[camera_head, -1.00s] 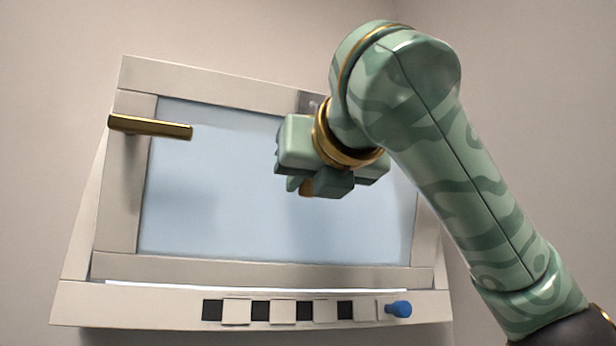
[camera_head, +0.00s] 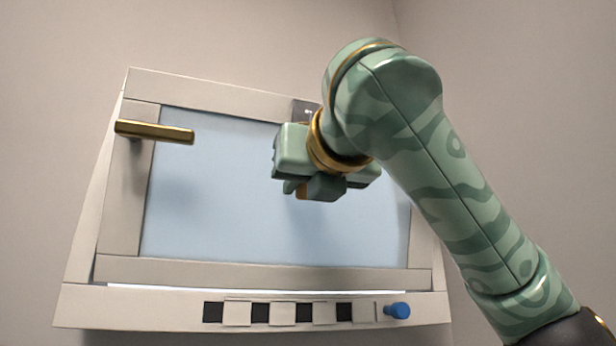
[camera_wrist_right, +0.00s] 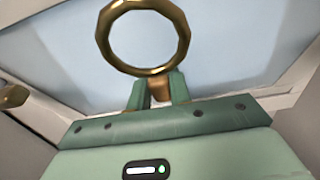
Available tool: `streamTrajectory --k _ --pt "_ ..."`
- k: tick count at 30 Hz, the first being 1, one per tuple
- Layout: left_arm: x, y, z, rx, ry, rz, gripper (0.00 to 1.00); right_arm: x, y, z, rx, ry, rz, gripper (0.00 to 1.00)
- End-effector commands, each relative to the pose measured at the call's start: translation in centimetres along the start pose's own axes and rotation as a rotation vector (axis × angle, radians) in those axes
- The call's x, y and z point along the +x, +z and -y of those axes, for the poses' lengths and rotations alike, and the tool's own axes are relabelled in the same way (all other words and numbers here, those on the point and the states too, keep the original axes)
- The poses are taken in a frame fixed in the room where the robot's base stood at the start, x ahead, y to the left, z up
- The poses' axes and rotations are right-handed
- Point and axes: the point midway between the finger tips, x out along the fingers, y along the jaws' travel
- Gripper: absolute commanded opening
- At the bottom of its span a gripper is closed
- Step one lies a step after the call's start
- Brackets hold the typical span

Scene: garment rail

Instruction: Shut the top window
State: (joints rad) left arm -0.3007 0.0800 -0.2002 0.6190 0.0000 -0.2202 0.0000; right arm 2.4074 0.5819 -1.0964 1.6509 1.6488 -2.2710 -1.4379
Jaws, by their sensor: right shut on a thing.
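The top window (camera_head: 200,90) is a pale sash with a blue pane, and its top edge leans out from the outer frame (camera_head: 180,308). A bright strip shows along the bottom between sash and frame. A brass bar handle (camera_head: 155,132) sticks out at its upper left. My right gripper (camera_head: 300,188) is in front of the pane's upper right. In the right wrist view my right gripper (camera_wrist_right: 158,90) is shut on the brass stem of a brass ring (camera_wrist_right: 145,70). The ring is hidden in the head view. My left gripper is not in view.
The bottom sill carries a row of black and white squares and a blue knob (camera_head: 397,310) at its right end. A dark plate (camera_head: 304,110) on the top rail is partly hidden by my arm. Plain walls surround the window, and the left side is clear.

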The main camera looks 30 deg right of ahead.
Motion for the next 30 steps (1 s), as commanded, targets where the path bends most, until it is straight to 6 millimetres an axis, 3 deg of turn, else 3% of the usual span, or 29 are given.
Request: streamTrajectory --k 12,30 --pt "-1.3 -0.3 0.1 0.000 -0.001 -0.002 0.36 1.9 0.8 0.1 0.002 -0.007 -0.006 0.00" --pt "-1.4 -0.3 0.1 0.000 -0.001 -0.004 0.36 2.2 0.8 0.1 0.002 -0.006 -0.003 0.00"
